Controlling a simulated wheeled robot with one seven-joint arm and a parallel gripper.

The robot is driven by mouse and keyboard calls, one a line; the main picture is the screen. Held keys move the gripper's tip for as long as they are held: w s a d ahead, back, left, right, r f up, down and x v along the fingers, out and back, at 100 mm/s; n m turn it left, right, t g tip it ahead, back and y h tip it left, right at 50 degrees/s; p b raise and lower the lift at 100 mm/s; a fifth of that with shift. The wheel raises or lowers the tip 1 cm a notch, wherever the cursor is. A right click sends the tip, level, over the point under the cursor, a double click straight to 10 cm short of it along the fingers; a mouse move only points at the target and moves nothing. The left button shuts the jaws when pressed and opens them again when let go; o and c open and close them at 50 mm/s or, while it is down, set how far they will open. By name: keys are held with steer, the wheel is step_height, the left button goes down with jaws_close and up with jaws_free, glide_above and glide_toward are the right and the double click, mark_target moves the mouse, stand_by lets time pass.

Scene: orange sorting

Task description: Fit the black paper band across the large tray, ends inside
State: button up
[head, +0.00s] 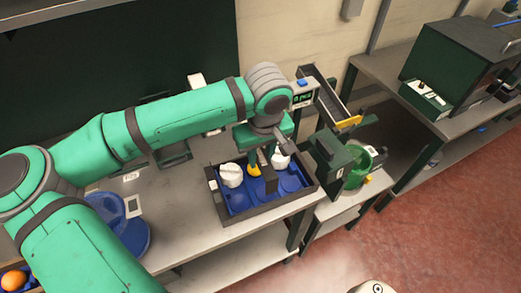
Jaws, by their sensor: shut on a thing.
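The large tray (276,207) stands on the grey bench, dark-walled with a blue inside of round hollows. A white wrapped-looking thing (230,175) sits in its left part, and another white thing (280,160) sits at the back right. A small yellow thing (254,169) lies near the middle. My gripper (264,158) reaches down over the tray's middle, shut on a dark strip, which looks like the black paper band (270,180). The band hangs upright over the blue inside. My gripper partly covers it, and I cannot tell whether its ends touch the tray.
A blue round dish (135,238) with a clear piece lies on the bench at left. An orange (13,280) is at the lower left. A green machine (335,155) with a green bowl (357,168) stands right of the tray. A dark chute (325,95) stands behind.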

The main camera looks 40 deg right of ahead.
steer(key=shift+f, duration=2.6)
steer(key=shift+s, duration=0.15)
steer(key=shift+f, duration=0.6)
steer(key=o, duration=1.5)
steer(key=shift+r, duration=4.05)
